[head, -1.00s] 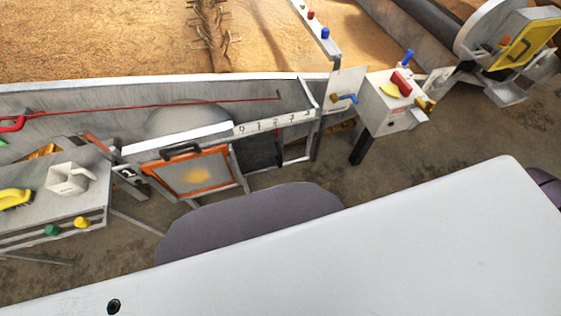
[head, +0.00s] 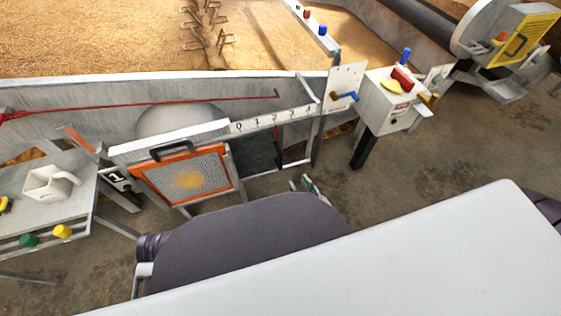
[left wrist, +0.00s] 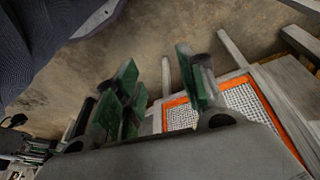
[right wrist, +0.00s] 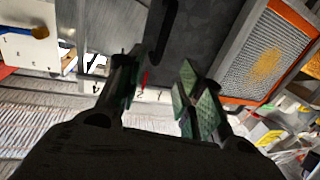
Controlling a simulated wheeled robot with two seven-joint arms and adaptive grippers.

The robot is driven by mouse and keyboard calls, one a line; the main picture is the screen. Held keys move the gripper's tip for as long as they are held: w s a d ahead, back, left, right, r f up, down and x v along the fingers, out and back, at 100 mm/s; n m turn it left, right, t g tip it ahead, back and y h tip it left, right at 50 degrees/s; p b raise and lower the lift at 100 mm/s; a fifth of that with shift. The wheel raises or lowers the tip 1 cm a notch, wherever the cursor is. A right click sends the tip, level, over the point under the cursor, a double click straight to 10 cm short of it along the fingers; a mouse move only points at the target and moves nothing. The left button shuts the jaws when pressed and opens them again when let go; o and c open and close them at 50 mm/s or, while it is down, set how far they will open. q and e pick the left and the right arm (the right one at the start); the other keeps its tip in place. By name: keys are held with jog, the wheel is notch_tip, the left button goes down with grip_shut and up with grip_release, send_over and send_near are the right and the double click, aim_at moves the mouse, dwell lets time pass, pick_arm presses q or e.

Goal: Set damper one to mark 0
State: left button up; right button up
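Damper one looks to be the dark sliding plate (head: 262,150) under a white scale (head: 268,121) marked from 0 up. Its red pointer (head: 277,131) stands near mark 2. In the right wrist view the dark plate (right wrist: 205,45) carries a black handle (right wrist: 163,28), and the red pointer (right wrist: 144,79) shows by the scale. My right gripper (head: 309,185) is below and right of the plate, partly hidden by my arm. In the right wrist view it (right wrist: 160,88) is open and empty, with the handle beyond the fingers. My left gripper (left wrist: 160,85) is open and empty.
A control box (head: 392,98) with a red and yellow switch stands right. Open floor (head: 400,165) lies right.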

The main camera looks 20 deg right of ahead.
aim_at(281, 159)
pick_arm(q)
jog(key=shift+s+r, duration=0.1)
jog(key=shift+r, duration=0.25)
pick_arm(e)
jog(key=shift+s+a+r, duration=0.1)
jog(key=shift+r, duration=0.2)
pick_arm(q)
jog(key=shift+w+d+f+t+h+b, duration=0.2)
jog(key=shift+d+f+t+b, duration=0.15)
jog(key=shift+b, duration=0.5)
jog(key=shift+w+d+f+t+h+b, duration=0.1)
jog(key=shift+d+f+t+h+b, duration=0.25)
jog(key=shift+b, duration=0.5)
pick_arm(e)
jog(key=shift+x, duration=6.9)
jog(key=shift+r, duration=0.1)
pick_arm(q)
jog(key=shift+d+r, duration=0.1)
jog(key=shift+r, duration=0.05)
pick_arm(e)
grip_shut()
